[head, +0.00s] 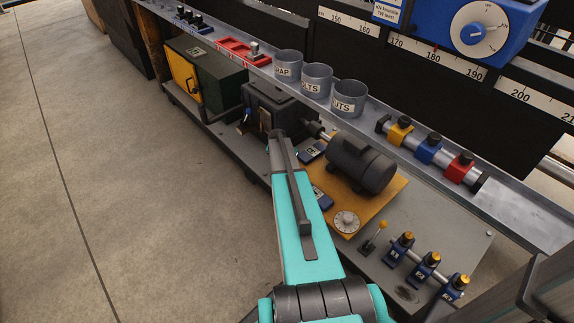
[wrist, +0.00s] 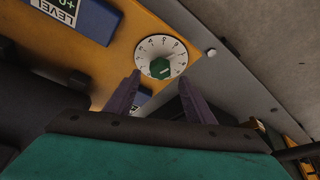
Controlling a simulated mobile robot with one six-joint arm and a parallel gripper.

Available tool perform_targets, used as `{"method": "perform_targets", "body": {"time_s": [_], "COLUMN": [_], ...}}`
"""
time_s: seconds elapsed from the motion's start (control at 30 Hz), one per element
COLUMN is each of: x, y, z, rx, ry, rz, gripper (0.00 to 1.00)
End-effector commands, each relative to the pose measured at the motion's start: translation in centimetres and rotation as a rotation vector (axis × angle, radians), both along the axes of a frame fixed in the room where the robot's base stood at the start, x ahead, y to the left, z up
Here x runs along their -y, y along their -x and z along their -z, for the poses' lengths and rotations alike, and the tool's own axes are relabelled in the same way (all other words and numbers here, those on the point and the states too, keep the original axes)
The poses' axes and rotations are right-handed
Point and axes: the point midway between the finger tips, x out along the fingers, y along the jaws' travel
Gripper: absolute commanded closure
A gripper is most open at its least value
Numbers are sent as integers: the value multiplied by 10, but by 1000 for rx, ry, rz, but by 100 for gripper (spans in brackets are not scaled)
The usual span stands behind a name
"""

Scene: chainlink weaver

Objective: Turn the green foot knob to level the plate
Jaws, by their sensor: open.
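The green foot knob (wrist: 160,68) shows in the wrist view, at the centre of a white numbered dial (wrist: 147,47). The dial sits at the edge of the orange plate (wrist: 101,65). In the head view the dial (head: 346,221) is at the plate's (head: 384,198) near corner, right of my teal arm. My gripper (wrist: 159,78) is open in the wrist view. Its purple fingertips appear on either side of the knob, with a gap at each side. Whether they reach the knob's depth I cannot tell. I cannot make out the gripper in the head view.
A dark motor (head: 361,164) stands on the plate. A blue block labelled LEVEL (wrist: 73,17) lies beside the dial in the wrist view. A small yellow-topped lever (head: 376,236) and several blue yellow-capped fittings (head: 424,267) stand right of the dial. Grey floor lies open at left.

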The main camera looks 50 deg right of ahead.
Motion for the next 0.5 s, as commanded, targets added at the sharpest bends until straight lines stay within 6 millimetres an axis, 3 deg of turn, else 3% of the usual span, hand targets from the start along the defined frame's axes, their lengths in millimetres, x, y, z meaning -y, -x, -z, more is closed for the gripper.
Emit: {"method": "perform_targets", "body": {"time_s": [0.5], "x": [-29], "y": [13], "z": [-72], "rx": [1], "ry": [0], "rz": [0], "gripper": [51]}}
